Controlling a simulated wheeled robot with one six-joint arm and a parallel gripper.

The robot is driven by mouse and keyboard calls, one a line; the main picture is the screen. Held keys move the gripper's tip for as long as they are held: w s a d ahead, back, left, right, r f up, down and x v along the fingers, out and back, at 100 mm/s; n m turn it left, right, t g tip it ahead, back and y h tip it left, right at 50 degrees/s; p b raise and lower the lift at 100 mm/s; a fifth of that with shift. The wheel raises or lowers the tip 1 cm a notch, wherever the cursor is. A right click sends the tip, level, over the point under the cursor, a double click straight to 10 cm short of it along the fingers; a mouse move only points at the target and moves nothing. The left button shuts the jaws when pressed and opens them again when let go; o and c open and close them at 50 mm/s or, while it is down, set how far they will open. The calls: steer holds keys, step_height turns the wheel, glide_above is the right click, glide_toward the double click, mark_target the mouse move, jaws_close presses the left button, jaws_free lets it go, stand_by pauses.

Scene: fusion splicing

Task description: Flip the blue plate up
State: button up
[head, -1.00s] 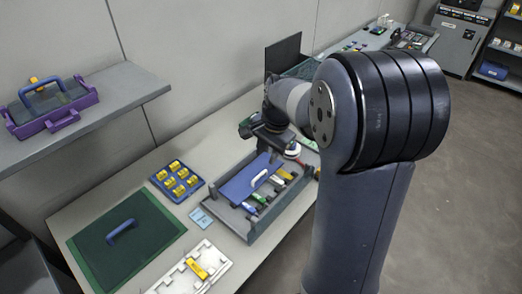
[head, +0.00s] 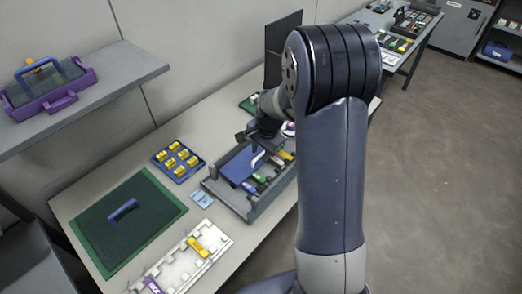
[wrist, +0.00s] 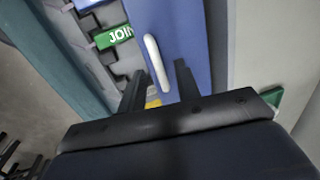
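The blue plate (head: 238,168) lies over the left part of a grey tray (head: 240,207) on the workbench. It has a white bar handle (head: 257,160) near its right edge. In the wrist view the blue plate (wrist: 188,45) fills the upper middle, with the white handle (wrist: 156,62) running along it. My gripper (wrist: 158,84) is open, its two dark fingers apart on either side of the handle's near end. Whether they touch it I cannot tell. In the head view my gripper (head: 262,142) is at the plate's far side, partly hidden by my arm.
Coloured labelled blocks lie in the tray's slots, including a green one (wrist: 114,38). Left on the bench are a blue tray of yellow pieces (head: 178,160), a green mat (head: 135,235) and a white rack (head: 185,262). A dark upright panel (head: 283,48) stands behind my arm.

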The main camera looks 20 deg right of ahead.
jaws_close()
stand_by(0.3)
stand_by(0.3)
